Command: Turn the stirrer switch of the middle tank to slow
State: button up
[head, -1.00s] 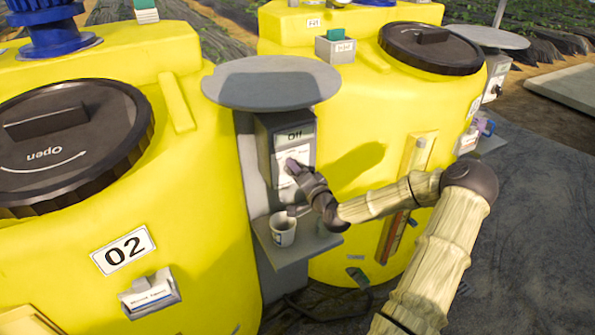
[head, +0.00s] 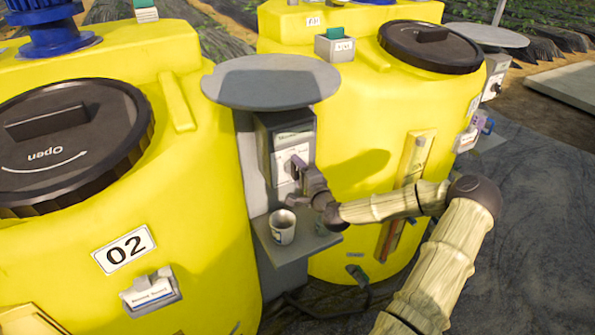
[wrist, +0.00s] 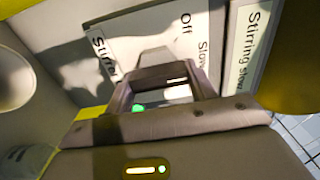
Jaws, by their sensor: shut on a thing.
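The stirrer switch box (head: 268,150) is grey and stands under a round grey cover, between the yellow tank marked 02 (head: 180,215) and the tank to its right. My gripper (head: 297,170) is at the box's white dial plate, shut on the switch knob (wrist: 158,58), which the jaws largely hide. In the wrist view the dial plate (wrist: 135,45) carries the words Off and Slow, and the knob lies near them. The display strip (wrist: 246,50) beside it reads "Stirring slow".
The round cover (head: 270,82) overhangs the box. A black lid (head: 70,135) tops tank 02. Open ground lies at the right.

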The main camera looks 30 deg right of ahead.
jog(key=o, duration=1)
jog(key=shift+s, duration=0.1)
jog(key=s+p, duration=0.1)
jog(key=s, duration=0.4)
jog(key=s+p, duration=0.2)
jog(key=s, duration=0.4)
jog(key=s+p, duration=0.1)
jog(key=s, duration=0.5)
jog(key=shift+s+d+p, duration=0.1)
jog(key=shift+d+p, duration=0.2)
jog(key=shift+p, duration=0.05)
jog(key=shift+f, duration=0.1)
jog(key=shift+s+d, duration=0.1)
